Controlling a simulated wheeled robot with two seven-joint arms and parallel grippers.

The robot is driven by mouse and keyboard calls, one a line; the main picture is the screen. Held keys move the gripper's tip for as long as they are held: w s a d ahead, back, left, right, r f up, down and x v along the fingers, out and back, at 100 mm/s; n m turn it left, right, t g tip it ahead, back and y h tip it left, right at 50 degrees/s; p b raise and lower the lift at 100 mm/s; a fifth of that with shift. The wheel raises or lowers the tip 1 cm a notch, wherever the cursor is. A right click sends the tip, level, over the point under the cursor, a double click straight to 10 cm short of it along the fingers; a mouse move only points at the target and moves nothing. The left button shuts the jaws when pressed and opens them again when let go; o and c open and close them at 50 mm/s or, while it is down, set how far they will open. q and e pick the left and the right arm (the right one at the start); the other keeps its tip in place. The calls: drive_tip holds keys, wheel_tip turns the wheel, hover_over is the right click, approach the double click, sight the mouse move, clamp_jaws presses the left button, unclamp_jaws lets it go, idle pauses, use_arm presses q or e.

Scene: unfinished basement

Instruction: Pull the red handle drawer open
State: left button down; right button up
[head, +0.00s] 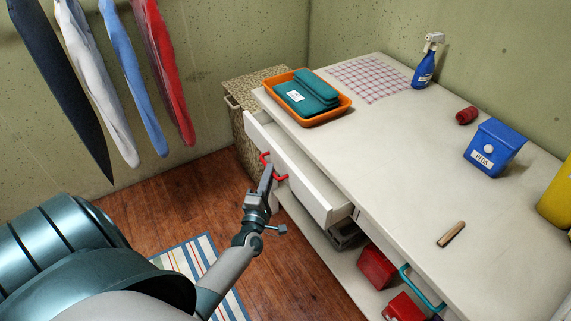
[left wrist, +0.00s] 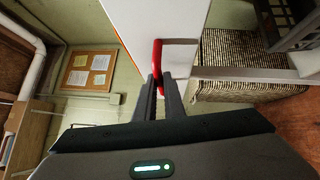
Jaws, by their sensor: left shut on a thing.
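The drawer with the red handle (head: 280,178) is in the long white counter and stands partly out, with its inside showing from above. Its white front (left wrist: 177,20) fills the upper middle of the left wrist view. My left gripper (head: 268,178) is shut on the red handle, which also shows between its fingers in the left wrist view (left wrist: 157,56). Part of the handle is hidden by the fingers. My right gripper is not in view.
A second drawer has a teal handle (head: 420,288). On the white counter (head: 360,160) stand an orange tray (head: 335,113), a blue spray bottle (head: 424,68) and a blue box (head: 494,146). Red bins (head: 376,267) sit below.

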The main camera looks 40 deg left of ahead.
use_arm(q)
drive_tip(key=s+a, duration=0.4)
drive_tip(key=s, duration=0.6)
drive_tip(key=s+a+b, duration=0.1)
drive_tip(key=s+a, duration=0.3)
drive_tip(key=s, duration=0.6)
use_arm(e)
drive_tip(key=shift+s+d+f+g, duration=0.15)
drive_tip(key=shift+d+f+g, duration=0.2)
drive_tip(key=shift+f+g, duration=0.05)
use_arm(q)
drive_tip(key=shift+a, duration=0.1)
drive_tip(key=c, duration=1.8)
unclamp_jaws()
drive_tip(key=shift+c, duration=0.2)
drive_tip(key=shift+s, duration=0.1)
